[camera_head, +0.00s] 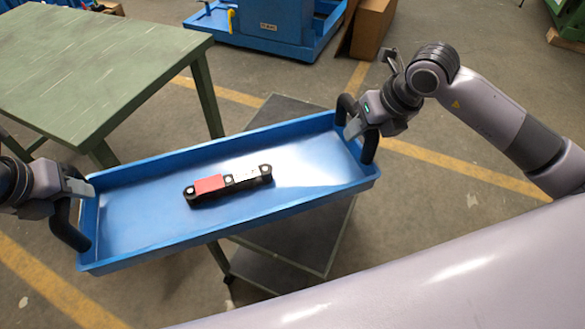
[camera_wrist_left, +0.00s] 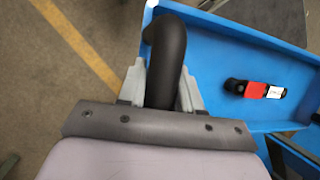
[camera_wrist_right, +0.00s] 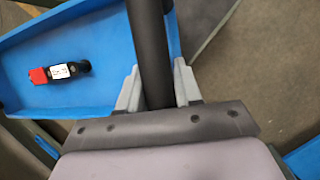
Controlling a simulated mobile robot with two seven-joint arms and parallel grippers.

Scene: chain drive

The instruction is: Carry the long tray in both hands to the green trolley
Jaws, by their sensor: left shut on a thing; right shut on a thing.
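The long blue tray (camera_head: 140,212) spans the middle of the head view, slanting up to the right. My left gripper (camera_head: 76,188) is shut on its left black handle (camera_head: 66,228), also seen in the left wrist view (camera_wrist_left: 167,55). My right gripper (camera_head: 356,128) is shut on its right black handle (camera_head: 370,147), also seen in the right wrist view (camera_wrist_right: 150,50). A black part with a red block and white label (camera_head: 210,185) lies in the tray near its middle. A green-topped table (camera_head: 90,65) stands at upper left; I cannot tell whether it is the trolley.
A dark two-level stand (camera_head: 285,112) shows behind and below the tray; the gap between them is unclear. A blue machine base (camera_head: 265,40) and a cardboard box (camera_head: 372,25) stand at the back. Open floor with yellow lines (camera_head: 455,170) lies to the right.

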